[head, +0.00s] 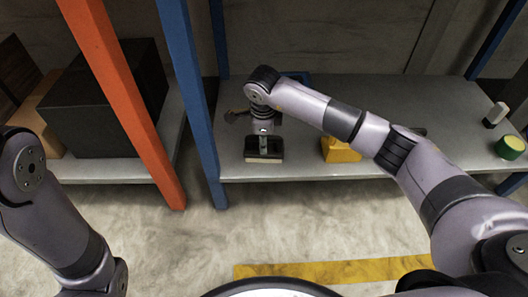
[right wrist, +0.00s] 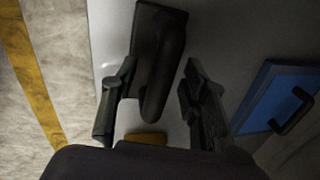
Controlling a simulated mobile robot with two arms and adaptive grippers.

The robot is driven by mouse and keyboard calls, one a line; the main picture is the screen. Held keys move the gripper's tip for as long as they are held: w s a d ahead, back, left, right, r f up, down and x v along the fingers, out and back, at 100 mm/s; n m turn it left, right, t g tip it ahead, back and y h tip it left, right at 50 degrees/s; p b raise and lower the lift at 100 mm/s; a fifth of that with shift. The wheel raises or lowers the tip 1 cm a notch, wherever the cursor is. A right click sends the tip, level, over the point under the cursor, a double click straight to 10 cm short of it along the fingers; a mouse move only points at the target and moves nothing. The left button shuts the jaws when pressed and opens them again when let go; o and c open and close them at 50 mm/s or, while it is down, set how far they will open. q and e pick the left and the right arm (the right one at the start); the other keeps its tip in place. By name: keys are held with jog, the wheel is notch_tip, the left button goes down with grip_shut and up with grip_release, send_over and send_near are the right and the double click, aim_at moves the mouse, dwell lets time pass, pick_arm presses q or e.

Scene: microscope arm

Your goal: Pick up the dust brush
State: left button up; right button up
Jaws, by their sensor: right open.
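The dust brush, a black tool with a pale strip along its lower edge (head: 251,157), lies on the grey shelf near its front edge in the head view. In the right wrist view, its dark body and rounded handle (right wrist: 165,62) show from above. My right gripper (head: 264,146) points down over the brush. In the right wrist view, the fingers of my right gripper (right wrist: 155,97) are apart, with the handle end in the gap between them. I cannot tell whether they touch it. My left arm is at the left edge; its gripper is out of view.
A yellow object (head: 341,150) is right of the brush. A blue item with a dark handle (right wrist: 275,100) lies behind. A blue post (head: 190,95) stands close on the left.

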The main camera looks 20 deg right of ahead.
grip_shut()
dwell(0.5)
jog(key=shift+r, duration=0.1)
dwell(0.3)
